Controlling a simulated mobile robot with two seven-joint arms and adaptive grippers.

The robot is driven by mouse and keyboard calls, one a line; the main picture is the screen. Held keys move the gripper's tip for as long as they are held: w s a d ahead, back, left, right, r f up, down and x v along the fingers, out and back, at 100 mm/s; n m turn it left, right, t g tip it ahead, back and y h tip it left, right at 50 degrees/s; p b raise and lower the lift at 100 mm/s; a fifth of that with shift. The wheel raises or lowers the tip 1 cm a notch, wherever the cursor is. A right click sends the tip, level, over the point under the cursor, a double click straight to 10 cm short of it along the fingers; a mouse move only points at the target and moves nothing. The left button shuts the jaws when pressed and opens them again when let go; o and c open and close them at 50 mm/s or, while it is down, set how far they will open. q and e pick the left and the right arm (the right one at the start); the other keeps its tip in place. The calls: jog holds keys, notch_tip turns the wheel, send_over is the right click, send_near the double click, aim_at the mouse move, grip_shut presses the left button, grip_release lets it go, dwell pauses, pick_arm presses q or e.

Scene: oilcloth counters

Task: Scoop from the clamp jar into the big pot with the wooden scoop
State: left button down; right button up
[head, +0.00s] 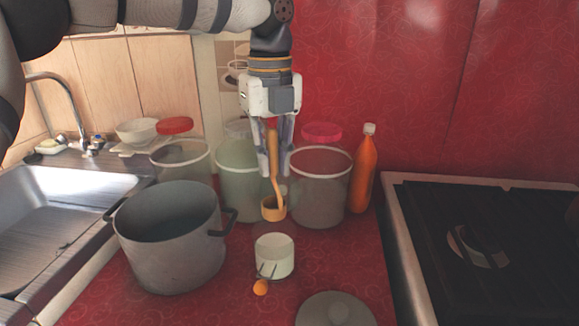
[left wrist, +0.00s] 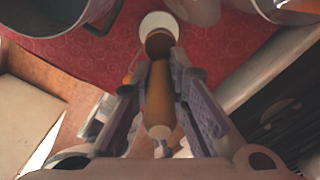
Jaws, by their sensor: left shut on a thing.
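My left gripper (head: 277,165) is shut on the handle of the wooden scoop (head: 273,208), which hangs upright with its bowl down. The scoop also shows between the fingers in the left wrist view (left wrist: 158,95). The bowl hangs in front of the gap between two wide clear jars, a left one (head: 238,180) and a right one (head: 319,190); I cannot tell which jar is the clamp jar. The scoop's contents are hidden. The big grey pot (head: 170,245) stands to the left of the scoop, open at the top. My right gripper is out of view.
A small white cup (head: 275,257) with an orange ball (head: 260,288) at its front stands below the scoop. A grey lid (head: 335,310) lies at the front. An orange bottle (head: 364,170) stands right of the jars. The stove (head: 480,240) is right, the sink (head: 60,215) left.

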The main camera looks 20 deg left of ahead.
aim_at(274, 219)
pick_arm(q)
jog(key=f, duration=0.3)
jog(key=shift+s+b, duration=0.25)
jog(key=shift+b, duration=0.05)
notch_tip(274, 219, down, 8)
jog(key=shift+r, duration=0.25)
jog(key=shift+f, duration=1.05)
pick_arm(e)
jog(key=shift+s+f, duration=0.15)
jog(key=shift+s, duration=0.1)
pick_arm(q)
notch_tip(274, 219, up, 12)
jog(key=shift+p, duration=0.35)
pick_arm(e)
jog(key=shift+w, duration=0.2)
